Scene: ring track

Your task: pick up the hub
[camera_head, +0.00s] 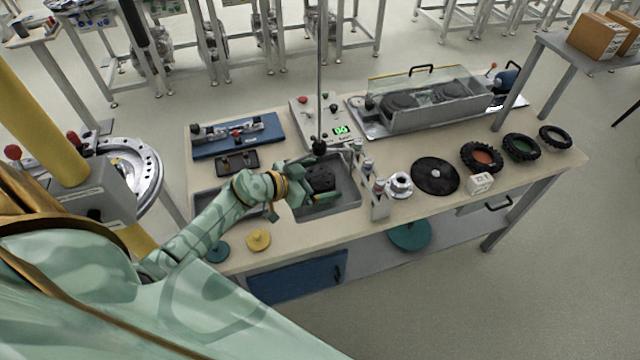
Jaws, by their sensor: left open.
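A silver flanged piece that looks like the hub (400,184) sits on the light bench top, right of a small upright rack (379,203). My left gripper (318,183) reaches in from the left, over a grey tray (340,207). Its fingers are apart, with a dark round part (319,178) showing beyond and between them in the tray. I cannot tell whether the fingers touch that part. The gripper is left of the hub, apart from it. My right gripper is not in view.
A black disc (435,176), a white block (480,183) and several black tyres (481,157) lie right of the hub. A control box (330,117) and a clear-covered machine (430,102) stand behind. A yellow knob (258,240) lies near the front edge.

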